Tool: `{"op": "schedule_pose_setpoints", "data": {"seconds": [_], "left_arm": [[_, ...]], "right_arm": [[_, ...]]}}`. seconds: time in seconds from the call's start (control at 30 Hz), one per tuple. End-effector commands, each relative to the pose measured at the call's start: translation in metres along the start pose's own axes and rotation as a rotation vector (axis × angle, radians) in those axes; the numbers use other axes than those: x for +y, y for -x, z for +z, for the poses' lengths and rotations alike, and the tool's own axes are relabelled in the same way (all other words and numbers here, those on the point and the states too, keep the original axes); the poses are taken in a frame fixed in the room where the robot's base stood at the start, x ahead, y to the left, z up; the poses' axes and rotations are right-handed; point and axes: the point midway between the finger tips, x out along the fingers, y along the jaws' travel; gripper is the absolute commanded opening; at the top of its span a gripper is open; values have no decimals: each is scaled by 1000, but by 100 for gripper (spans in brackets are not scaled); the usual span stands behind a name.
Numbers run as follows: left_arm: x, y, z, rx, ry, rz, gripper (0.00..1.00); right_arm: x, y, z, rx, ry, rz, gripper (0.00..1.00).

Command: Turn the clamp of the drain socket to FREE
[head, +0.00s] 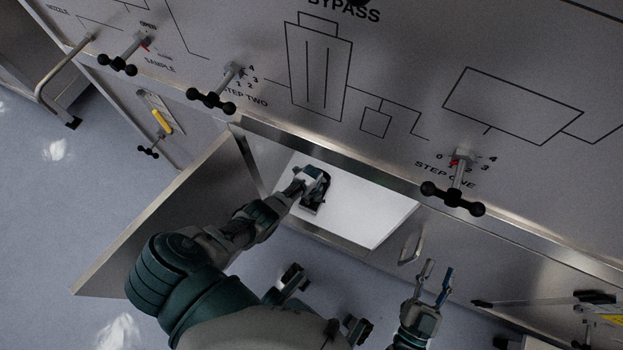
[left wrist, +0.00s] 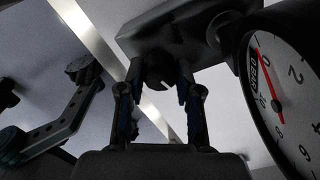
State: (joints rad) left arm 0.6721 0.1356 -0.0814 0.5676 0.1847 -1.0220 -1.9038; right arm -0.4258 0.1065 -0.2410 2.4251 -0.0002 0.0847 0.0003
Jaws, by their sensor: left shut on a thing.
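My left arm reaches into an open compartment in the panel's lower part. My left gripper (head: 313,184) is at a small dark fitting on the compartment's pale floor. In the left wrist view its fingers (left wrist: 160,92) stand on both sides of a dark round knob (left wrist: 158,68) with a short white mark, and they are shut on it. The knob sits below a dark grey block (left wrist: 185,32). I cannot read any FREE marking, and the drain socket is not clearly identifiable. My right gripper (head: 435,283) is open and empty, outside the compartment to the right.
A round gauge (left wrist: 290,90) with a red needle stands close to the right of the left fingers. The compartment door (head: 170,215) hangs open at left. Black-handled valves (head: 453,198) stick out of the panel. A handle (head: 411,243) is near my right gripper.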

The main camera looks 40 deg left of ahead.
Motion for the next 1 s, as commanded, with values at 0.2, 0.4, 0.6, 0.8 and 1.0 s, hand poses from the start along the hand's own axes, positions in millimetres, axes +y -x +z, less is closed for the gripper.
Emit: {"op": "schedule_pose_setpoints", "data": {"seconds": [0.2,0.4,0.6,0.8,1.0], "left_arm": [[-2,1,1,-3,-155,-5,0],[-1,1,1,-2,-252,-5,0],[-2,1,0,-2,-302,-5,0],[-2,1,0,-2,-317,-6,0],[-2,2,0,-2,-318,-6,0]], "right_arm": [[0,1,-2,20,-2,0,40],[-1,1,-4,34,-3,-1,40],[-1,0,-7,49,-3,-1,40],[-1,0,-8,53,-3,-2,40],[-1,0,-8,52,-3,-2,40]]}}
